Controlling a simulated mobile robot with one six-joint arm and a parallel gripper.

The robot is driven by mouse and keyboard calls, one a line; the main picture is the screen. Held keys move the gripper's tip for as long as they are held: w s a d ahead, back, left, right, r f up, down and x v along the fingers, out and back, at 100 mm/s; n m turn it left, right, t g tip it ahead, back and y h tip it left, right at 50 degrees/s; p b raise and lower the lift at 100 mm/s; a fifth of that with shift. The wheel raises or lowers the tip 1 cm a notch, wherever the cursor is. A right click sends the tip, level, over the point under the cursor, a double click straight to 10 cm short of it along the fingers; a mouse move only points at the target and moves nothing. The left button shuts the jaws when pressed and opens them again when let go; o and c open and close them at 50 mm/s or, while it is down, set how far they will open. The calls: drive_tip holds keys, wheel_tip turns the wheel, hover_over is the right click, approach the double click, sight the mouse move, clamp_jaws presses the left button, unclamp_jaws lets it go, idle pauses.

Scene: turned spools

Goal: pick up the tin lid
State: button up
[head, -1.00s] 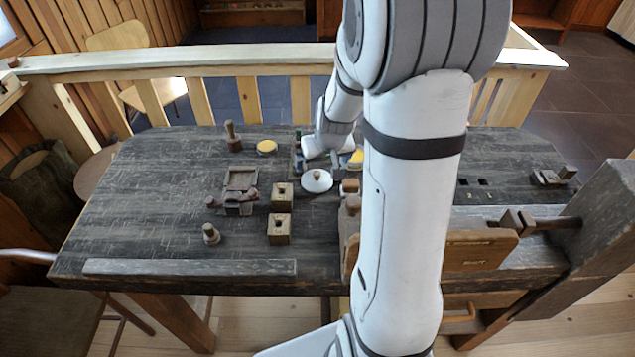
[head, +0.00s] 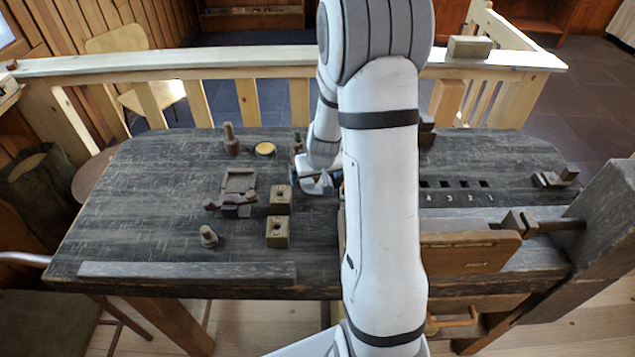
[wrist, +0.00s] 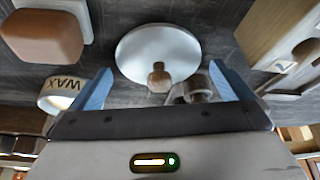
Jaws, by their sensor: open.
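The tin lid is a pale metal disc (wrist: 145,45) with a small wooden knob (wrist: 159,77), seen in the wrist view lying on the dark bench. In the head view the lid (head: 318,188) is mostly hidden by my gripper (head: 314,177). My gripper (wrist: 160,70) is open, with its blue fingers on either side of the knob in the wrist view. Nothing is held. I cannot tell how high the fingertips are above the lid.
A jar marked WAX (wrist: 62,92) is beside the left finger. A brown block (wrist: 45,35) lies beyond it, and a wooden box (wrist: 275,30) stands to the right. Two wooden blocks (head: 278,231) stand left of my arm.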

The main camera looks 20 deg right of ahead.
drive_tip(key=shift+c, duration=0.2)
drive_tip(key=c, duration=0.9)
